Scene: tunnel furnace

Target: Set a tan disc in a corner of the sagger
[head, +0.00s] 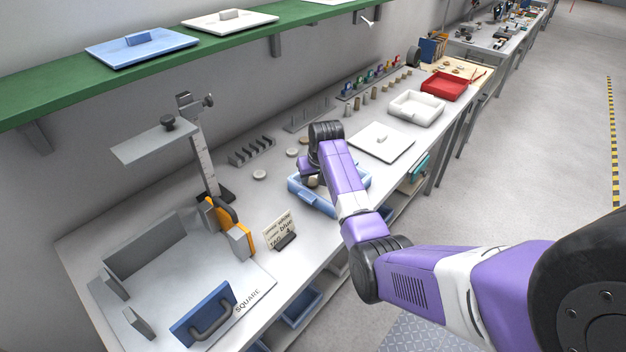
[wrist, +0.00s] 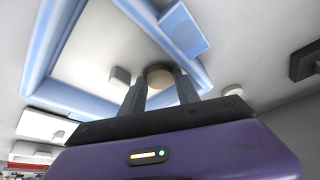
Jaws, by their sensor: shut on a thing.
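The sagger is a light-blue square tray (head: 311,200) on the bench, partly covered by my arm in the head view. In the wrist view its blue rim (wrist: 42,55) surrounds a pale floor. My gripper (head: 312,180) is low over the sagger. In the wrist view its two dark fingers (wrist: 160,84) are shut on a round tan disc (wrist: 159,76). The disc is inside the rim, near one corner. Whether it touches the floor cannot be told. A small white piece (wrist: 120,75) also shows inside the rim, to the left of the fingers.
Loose pale discs (head: 259,174) lie behind the sagger. A printed card (head: 279,233) stands to its left, near a height gauge (head: 203,160). A white lid (head: 381,142), white tray (head: 416,108) and red tray (head: 444,87) lie to the right. A green shelf (head: 60,90) hangs above.

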